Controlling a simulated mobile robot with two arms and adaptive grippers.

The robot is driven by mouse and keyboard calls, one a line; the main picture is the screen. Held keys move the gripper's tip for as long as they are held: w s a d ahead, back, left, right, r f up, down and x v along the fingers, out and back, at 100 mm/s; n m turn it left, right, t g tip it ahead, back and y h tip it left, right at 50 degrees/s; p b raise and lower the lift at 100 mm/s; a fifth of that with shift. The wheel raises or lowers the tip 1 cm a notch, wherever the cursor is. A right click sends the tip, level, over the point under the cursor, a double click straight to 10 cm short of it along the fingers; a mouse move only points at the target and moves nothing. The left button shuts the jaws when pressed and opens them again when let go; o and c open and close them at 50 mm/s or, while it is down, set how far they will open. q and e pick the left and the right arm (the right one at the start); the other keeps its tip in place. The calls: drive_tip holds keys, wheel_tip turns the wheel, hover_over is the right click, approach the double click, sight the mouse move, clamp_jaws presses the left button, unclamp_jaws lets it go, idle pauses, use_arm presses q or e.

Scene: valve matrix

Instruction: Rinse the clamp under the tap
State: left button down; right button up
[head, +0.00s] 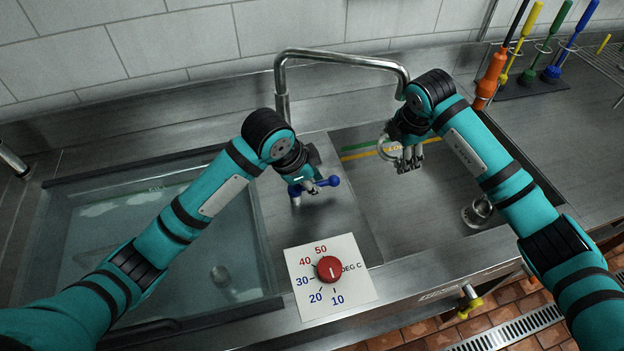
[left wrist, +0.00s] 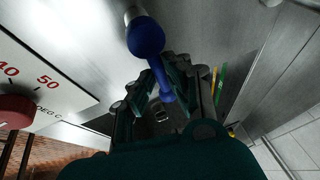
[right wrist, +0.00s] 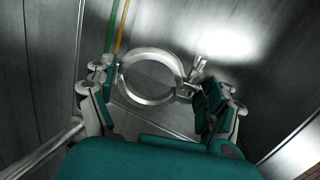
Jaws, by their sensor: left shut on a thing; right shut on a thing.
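The clamp (head: 383,146) is a silvery metal ring, held over the right basin, just below the end of the tap (head: 345,56). My right gripper (head: 408,160) is shut on it. In the right wrist view, the clamp's ring (right wrist: 122,78) is upright between the fingers, with its wing nut (right wrist: 198,68) near the right finger. My left gripper (head: 308,185) is shut on the blue tap lever (head: 333,181). The lever's ball end and stem (left wrist: 146,36) also show in the left wrist view, between the fingers. No water stream shows at the spout, which my right arm partly hides.
A water-filled basin (head: 50,240) is at the left. A temperature dial (head: 329,269) with a red knob is on the front panel. A small metal cup-like part (head: 478,212) sits at the right basin's edge. Coloured brushes (head: 520,60) stand at the back right.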

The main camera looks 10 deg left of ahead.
use_arm(q)
drive_tip(key=shift+s+m+g+h, duration=0.25)
drive_tip(key=shift+m, duration=0.6)
drive_tip(key=shift+s+m+g+h, duration=0.25)
drive_tip(key=shift+m, duration=0.6)
drive_tip(key=c, duration=1.3)
unclamp_jaws()
drive_tip(key=shift+c, duration=0.2)
drive_tip(key=v, duration=1.2)
drive_tip(key=shift+d, duration=0.1)
